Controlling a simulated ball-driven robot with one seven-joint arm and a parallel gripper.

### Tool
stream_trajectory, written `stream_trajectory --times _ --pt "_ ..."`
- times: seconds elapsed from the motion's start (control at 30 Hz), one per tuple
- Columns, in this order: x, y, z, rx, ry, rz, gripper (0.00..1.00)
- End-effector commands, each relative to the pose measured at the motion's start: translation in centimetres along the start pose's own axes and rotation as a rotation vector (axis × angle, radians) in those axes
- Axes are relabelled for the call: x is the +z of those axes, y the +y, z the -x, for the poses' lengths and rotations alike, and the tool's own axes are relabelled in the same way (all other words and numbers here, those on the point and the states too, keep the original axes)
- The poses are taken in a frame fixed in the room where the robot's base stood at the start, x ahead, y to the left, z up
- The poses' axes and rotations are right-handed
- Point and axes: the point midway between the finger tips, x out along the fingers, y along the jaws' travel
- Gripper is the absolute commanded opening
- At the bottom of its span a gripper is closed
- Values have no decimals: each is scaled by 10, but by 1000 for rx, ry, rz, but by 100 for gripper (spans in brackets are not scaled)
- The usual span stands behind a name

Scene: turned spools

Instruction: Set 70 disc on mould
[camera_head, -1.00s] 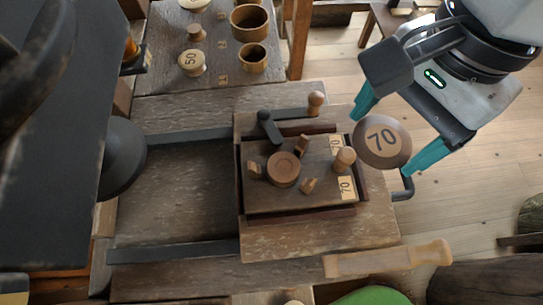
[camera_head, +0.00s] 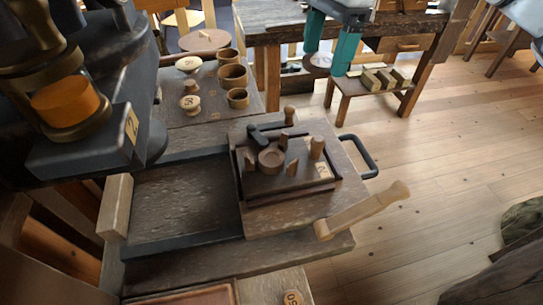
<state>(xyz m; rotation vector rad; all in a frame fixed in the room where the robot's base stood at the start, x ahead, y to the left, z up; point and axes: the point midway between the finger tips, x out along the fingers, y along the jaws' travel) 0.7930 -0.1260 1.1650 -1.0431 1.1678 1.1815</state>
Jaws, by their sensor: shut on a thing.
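The mould is a dark wooden block (camera_head: 262,186) on the sliding board. A round brown seat (camera_head: 271,158) sits at its middle, with small wooden wedges around it and a pale label at its right. My gripper (camera_head: 326,60) is at the top of the head view, well beyond and above the mould. Its teal fingers are shut on the 70 disc (camera_head: 319,62), which shows small and partly covered between the fingertips. Its number cannot be read now.
Wooden cups (camera_head: 233,77) and pale spools (camera_head: 190,104) stand on the board behind the mould. A wooden handle (camera_head: 362,209) juts out at the right front. A low stool (camera_head: 372,88) stands on the floor behind. Brass and dark machinery fills the left.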

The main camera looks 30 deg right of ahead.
Motion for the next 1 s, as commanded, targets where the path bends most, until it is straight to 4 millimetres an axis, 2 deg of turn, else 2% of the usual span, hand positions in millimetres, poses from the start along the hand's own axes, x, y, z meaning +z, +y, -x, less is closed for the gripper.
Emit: stream_trajectory --times 0.07,0.17,0.57,0.8,1.0 --pt "-6 -6 0 -1 -2 -17 50" --pt "-3 -6 -4 -1 0 -21 50" --pt "70 28 -49 -2 -2 -18 50" --pt "93 40 -92 -2 -2 -22 50" --pt "100 44 -106 -3 0 -24 50"
